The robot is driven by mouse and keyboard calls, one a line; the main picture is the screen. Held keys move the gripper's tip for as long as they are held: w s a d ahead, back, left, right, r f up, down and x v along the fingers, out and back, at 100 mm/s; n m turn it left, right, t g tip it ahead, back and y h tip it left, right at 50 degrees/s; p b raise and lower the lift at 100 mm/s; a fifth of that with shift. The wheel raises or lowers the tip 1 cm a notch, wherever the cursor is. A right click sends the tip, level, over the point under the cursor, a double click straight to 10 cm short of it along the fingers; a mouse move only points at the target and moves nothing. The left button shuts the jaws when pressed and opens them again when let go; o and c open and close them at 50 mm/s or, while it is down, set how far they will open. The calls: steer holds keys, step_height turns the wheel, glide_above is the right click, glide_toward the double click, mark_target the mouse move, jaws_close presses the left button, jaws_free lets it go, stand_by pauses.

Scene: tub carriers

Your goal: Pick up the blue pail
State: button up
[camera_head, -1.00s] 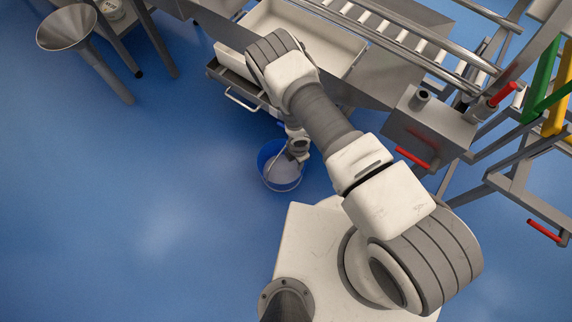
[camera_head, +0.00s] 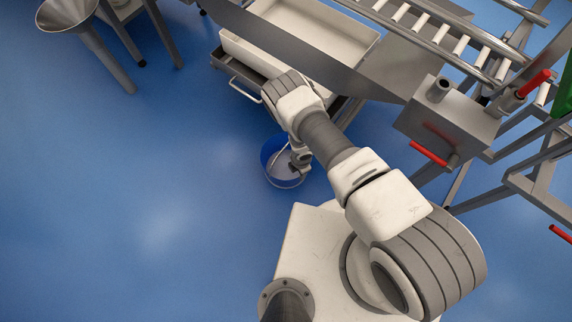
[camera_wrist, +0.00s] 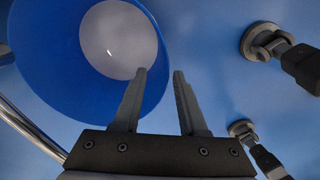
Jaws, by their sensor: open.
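The blue pail (camera_head: 268,151) stands on the floor below the front of the bench in the head view, its pale inside showing. It fills the upper left of the wrist view (camera_wrist: 55,60), with a metal bar, apparently its handle (camera_wrist: 30,128), at the left edge. My gripper (camera_wrist: 159,74) is open. Its left finger overlaps the pail's right wall in the wrist view; its right finger shows against the floor outside. The rim's right edge appears between the fingertips; I cannot tell how deep they reach. In the head view my wrist partly covers the pail's right side.
The steel bench with a white tray (camera_head: 359,43) and a drawer handle (camera_head: 243,90) stands just behind the pail. A valve box with red levers (camera_head: 427,152) is at right. Caster-like feet (camera_wrist: 266,42) are right of my gripper. Open blue floor lies left.

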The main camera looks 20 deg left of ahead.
steer(key=f, duration=0.2)
steer(key=f+b, duration=0.1)
steer(key=shift+s+a+f, duration=0.15)
steer(key=shift+s+f, duration=0.05)
steer(key=shift+f, duration=0.15)
jaws_close()
steer(key=shift+w+r, duration=0.1)
stand_by(1.0)
